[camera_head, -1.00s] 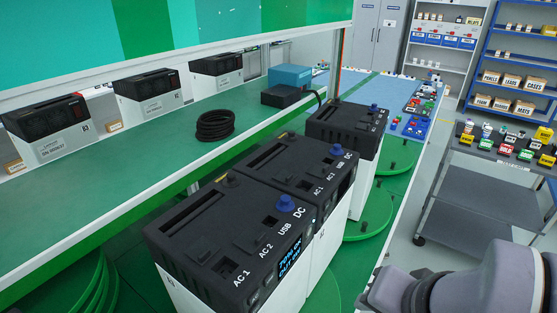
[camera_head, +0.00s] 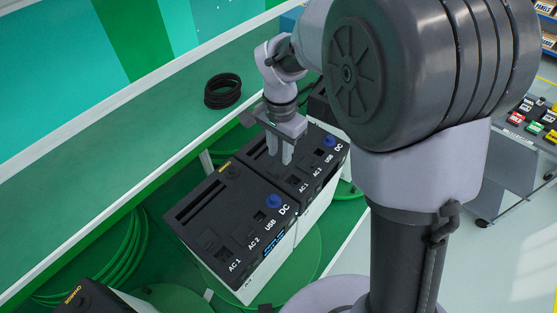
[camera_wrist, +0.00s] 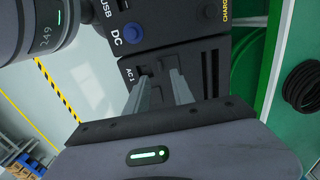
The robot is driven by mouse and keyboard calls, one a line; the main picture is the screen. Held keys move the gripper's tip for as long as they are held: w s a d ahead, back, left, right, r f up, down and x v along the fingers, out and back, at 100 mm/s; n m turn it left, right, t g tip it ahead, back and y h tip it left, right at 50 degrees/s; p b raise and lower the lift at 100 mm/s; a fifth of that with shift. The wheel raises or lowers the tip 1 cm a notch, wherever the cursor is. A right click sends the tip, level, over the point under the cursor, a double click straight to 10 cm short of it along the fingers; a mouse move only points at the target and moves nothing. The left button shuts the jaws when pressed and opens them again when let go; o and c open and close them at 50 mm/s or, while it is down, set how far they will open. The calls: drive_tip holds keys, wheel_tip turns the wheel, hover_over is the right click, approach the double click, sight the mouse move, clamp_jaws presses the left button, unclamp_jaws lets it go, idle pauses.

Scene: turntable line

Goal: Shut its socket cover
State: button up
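My gripper (camera_head: 279,160) points down over the second black-topped power unit (camera_head: 322,145), fingers apart with nothing between them. In the wrist view its fingers (camera_wrist: 163,82) are over that unit, close to the square socket beside the AC 1 label (camera_wrist: 128,77). I cannot tell whether the fingertips touch the unit. The nearer unit (camera_head: 195,222) has AC 1, AC 2, USB and DC labels and a blue round part (camera_head: 273,202) by DC; this also shows in the wrist view (camera_wrist: 133,34). Which socket cover stands open is too small to tell.
A black cable coil (camera_head: 222,91) lies on the green shelf (camera_head: 150,145) left of the units. Another unit (camera_head: 318,103) stands behind my gripper, and one more (camera_head: 90,297) is at the bottom left. A trolley (camera_head: 515,165) stands right; my arm hides much of the right side.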

sight(280, 172)
wheel_tip(280, 172, down, 8)
drive_tip(key=shift+r, duration=0.25)
clamp_jaws()
idle(1.3)
